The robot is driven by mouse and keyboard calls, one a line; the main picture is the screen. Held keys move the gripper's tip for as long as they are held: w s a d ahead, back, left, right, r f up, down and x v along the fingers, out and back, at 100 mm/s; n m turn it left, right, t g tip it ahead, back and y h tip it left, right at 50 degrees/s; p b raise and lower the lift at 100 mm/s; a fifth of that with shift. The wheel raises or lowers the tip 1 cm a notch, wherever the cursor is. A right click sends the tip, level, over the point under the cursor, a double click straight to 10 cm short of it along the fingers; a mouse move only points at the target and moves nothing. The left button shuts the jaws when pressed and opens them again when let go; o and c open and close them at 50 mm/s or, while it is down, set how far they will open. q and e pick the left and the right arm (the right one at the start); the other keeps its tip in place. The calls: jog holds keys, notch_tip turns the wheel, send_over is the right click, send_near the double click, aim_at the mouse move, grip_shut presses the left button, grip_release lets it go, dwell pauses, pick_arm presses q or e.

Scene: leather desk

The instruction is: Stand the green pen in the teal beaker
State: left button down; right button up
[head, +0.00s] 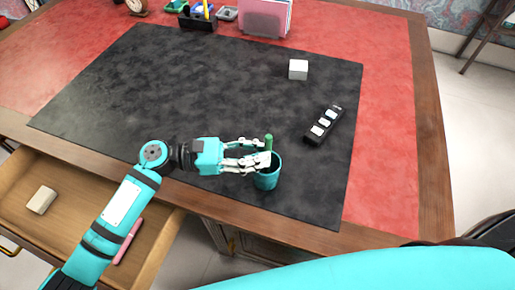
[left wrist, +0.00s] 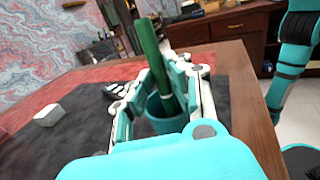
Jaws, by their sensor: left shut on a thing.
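The green pen (head: 268,141) is upright between the fingers of my left gripper (head: 262,155), just at the teal beaker. In the left wrist view the pen (left wrist: 152,50) leans a little, and its lower end reaches down inside the beaker's mouth. The teal beaker (head: 267,180) stands upright on the dark mat near its front edge; it also shows between the fingers in the left wrist view (left wrist: 167,122). My left gripper (left wrist: 170,85) is shut on the pen above the beaker's rim. Whether the pen touches the beaker's bottom is hidden. My right gripper is not in view.
A black holder with pale blocks (head: 323,124) and a white cube (head: 298,69) lie on the dark mat (head: 180,90). A pen organizer (head: 197,20) and a pink file rack (head: 264,18) stand at the back. An open drawer (head: 80,185) holds a beige block and a pink item.

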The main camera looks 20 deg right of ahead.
pick_arm(q)
jog(key=shift+f, duration=0.1)
jog(key=c, duration=1.3)
grip_release()
jog(key=shift+o, duration=0.5)
jog(key=shift+a, duration=0.1)
jog(key=v, duration=1.2)
